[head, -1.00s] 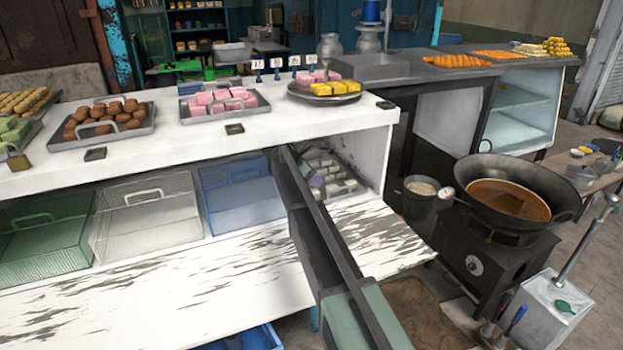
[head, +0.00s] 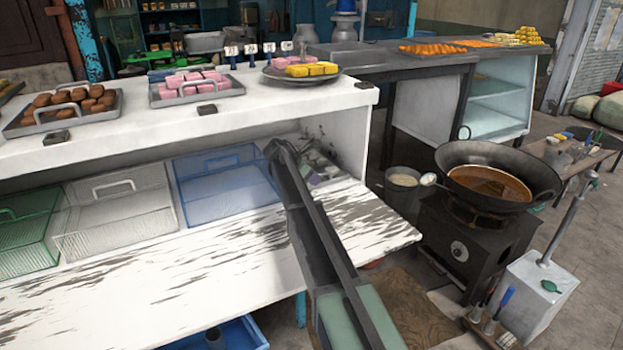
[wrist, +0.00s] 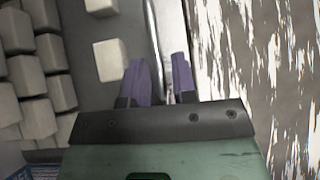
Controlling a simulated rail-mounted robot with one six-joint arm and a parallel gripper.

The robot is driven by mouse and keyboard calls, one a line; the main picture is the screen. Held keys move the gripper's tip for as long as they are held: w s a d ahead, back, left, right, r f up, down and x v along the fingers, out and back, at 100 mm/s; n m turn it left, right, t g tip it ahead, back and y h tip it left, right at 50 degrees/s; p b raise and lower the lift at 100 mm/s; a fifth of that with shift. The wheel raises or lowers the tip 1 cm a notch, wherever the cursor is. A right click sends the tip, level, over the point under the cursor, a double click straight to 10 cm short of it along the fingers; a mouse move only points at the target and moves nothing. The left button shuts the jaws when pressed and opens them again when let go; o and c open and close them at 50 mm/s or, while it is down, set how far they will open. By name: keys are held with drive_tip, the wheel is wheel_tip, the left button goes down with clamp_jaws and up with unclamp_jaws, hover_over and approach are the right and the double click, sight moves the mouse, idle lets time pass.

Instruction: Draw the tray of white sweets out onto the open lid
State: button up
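The tray (wrist: 90,65) of white sweets (head: 318,160) is inside the right end of the counter's lower shelf, partly hidden by my arm. In the wrist view, blocky white sweets (wrist: 48,52) fill its left side, with bare grey metal nearer my gripper. My gripper (wrist: 160,68) has purple fingers standing apart, one on each side of the tray's bright metal front edge or handle (wrist: 155,25). A gap shows between the fingers; I see no firm hold. The open lid (head: 230,250), white with chipped paint, lies flat in front of the shelf.
Blue (head: 215,190), white (head: 115,215) and green (head: 25,235) wire baskets stand left of the tray. The shelf's right wall (head: 350,130) is close beside it. A wok (head: 500,165) on a stove stands further right. The lid is clear except for my arm above it.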

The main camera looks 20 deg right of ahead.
clamp_jaws()
idle(1.1)
